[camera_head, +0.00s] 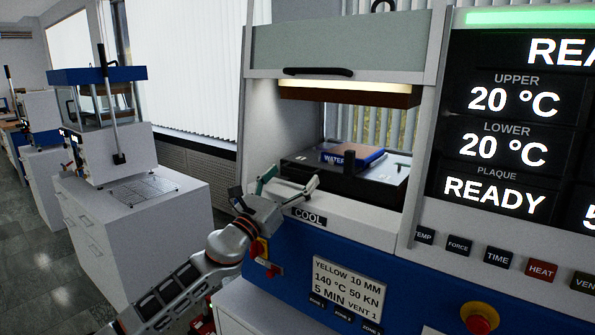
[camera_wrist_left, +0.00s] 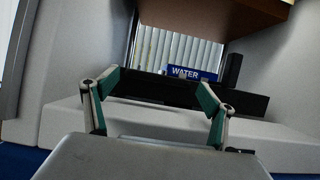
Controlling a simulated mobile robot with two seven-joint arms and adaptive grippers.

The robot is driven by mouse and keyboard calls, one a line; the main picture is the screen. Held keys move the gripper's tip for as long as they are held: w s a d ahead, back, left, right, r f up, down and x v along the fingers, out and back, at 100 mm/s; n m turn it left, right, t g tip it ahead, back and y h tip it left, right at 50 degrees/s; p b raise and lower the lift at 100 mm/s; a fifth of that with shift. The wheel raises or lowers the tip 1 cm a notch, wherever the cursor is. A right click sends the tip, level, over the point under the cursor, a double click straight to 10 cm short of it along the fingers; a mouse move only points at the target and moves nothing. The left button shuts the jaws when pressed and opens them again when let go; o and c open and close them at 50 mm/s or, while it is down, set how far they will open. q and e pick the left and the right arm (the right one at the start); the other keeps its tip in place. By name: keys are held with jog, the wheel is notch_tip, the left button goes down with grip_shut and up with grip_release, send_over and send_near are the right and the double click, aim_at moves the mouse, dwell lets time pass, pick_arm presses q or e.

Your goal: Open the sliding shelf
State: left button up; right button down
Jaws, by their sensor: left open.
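The sliding shelf (camera_head: 375,185) is a dark flat slab inside the open bay of the large press. In the left wrist view the fingers (camera_wrist_left: 158,88) open toward the shelf's dark front (camera_wrist_left: 160,92). The black post (camera_wrist_left: 233,70) stands right of them. I cannot tell whether a finger touches the shelf. My right gripper is out of view.
The raised guard with a black handle (camera_head: 318,72) and a brown upper plate (camera_head: 350,95) hang above the bay. The white front ledge (camera_head: 350,222) lies below the shelf. A display panel (camera_head: 520,130) is at right. A smaller press (camera_head: 108,130) stands on a cabinet at left.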

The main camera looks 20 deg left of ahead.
pick_arm(q)
jog(key=shift+x, duration=1.3)
jog(key=shift+s, duration=0.1)
jog(key=c, duration=1.3)
